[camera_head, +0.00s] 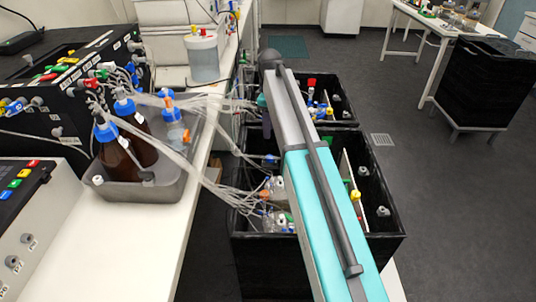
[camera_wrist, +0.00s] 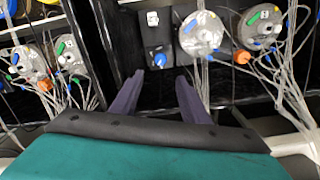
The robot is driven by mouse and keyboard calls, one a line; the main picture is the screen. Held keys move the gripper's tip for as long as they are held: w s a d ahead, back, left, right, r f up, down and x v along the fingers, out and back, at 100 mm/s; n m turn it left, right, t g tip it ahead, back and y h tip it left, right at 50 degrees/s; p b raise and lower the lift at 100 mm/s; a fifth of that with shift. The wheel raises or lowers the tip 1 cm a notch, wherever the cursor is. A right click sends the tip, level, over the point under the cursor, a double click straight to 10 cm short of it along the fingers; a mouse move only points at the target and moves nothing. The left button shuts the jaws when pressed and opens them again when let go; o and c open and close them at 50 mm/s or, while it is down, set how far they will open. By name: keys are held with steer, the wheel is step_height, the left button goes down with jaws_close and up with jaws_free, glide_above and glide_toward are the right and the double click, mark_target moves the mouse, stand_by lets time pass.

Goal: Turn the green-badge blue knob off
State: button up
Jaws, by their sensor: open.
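I cannot make out for certain which blue knob carries a green badge. In the wrist view, round metal-topped vessels show small coloured badges; the right vessel (camera_wrist: 259,27) and the left vessel (camera_wrist: 29,62) each have a green one. The middle round top (camera_wrist: 201,33) has a blue mark. My gripper (camera_wrist: 159,83) is open, with two dark purple fingers apart and nothing clearly held between them. The fingers point toward a black block (camera_wrist: 157,30) with a white label.
Black bins (camera_head: 270,262) with vessels and tubing lie under my arm. A white bench (camera_head: 150,238) on the left bears a metal tray (camera_head: 150,191) with brown bottles (camera_head: 117,158). Loose tubes (camera_head: 215,180) hang over its edge.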

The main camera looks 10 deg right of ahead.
mark_target(269, 156)
steer(key=shift+f, duration=0.1)
steer(key=shift+f+p, duration=0.85)
steer(key=shift+f, duration=5.95)
jaws_close()
